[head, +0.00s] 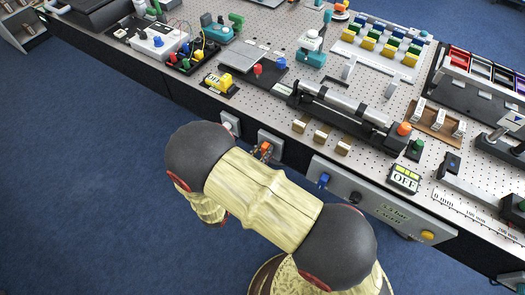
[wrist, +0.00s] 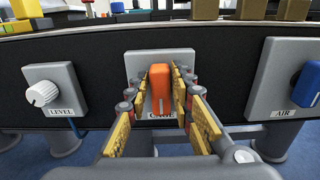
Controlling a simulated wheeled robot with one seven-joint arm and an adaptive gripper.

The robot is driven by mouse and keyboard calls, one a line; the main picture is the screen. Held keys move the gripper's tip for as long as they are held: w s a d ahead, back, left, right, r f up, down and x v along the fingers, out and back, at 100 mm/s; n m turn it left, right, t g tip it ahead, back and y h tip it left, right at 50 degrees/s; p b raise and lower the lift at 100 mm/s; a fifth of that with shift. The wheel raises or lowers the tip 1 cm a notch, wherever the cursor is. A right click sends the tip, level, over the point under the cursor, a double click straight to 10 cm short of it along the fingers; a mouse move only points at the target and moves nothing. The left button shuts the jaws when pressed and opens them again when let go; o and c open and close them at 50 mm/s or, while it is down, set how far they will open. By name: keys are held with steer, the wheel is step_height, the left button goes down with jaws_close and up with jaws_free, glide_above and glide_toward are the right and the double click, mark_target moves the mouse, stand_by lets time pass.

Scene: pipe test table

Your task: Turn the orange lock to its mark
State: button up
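The orange lock (wrist: 161,88) is an upright, rounded handle on a grey plate (wrist: 144,62) on the dark front of the table. A label under it is partly hidden by my gripper. My gripper (wrist: 161,92) points straight at the lock, with one yellow-padded finger on its left and one on its right. The fingers are partly closed around the handle, with what look like thin gaps on both sides. I see no mark for the lock; the fingers cover part of the plate. In the head view the lock (head: 265,147) shows small beyond my arm.
A white LEVEL knob (wrist: 41,93) is on a plate to the left. A blue AIR handle (wrist: 308,84) is on a plate to the right. The perforated table top (head: 300,85) above is crowded with devices. Blue floor (head: 90,170) is clear to the left.

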jaws_close()
steer(key=shift+p, duration=0.3)
steer(key=n+p, duration=0.3)
steer(key=shift+w+a+r+n+p, duration=0.15)
steer(key=shift+w+a+n+p, duration=0.1)
steer(key=shift+n+p, duration=0.1)
steer(key=n+p, duration=0.2)
steer(key=n, duration=0.2)
steer(key=f+n+p, duration=0.1)
steer(key=n+p, duration=0.2)
steer(key=n, duration=0.2)
steer(key=a+f+n+p, duration=0.1)
steer(key=n+p, duration=0.1)
steer(key=n, duration=0.3)
steer(key=shift+w+p, duration=0.3)
steer(key=shift+n, duration=0.25)
steer(key=shift+o, duration=2.4)
jaws_free()
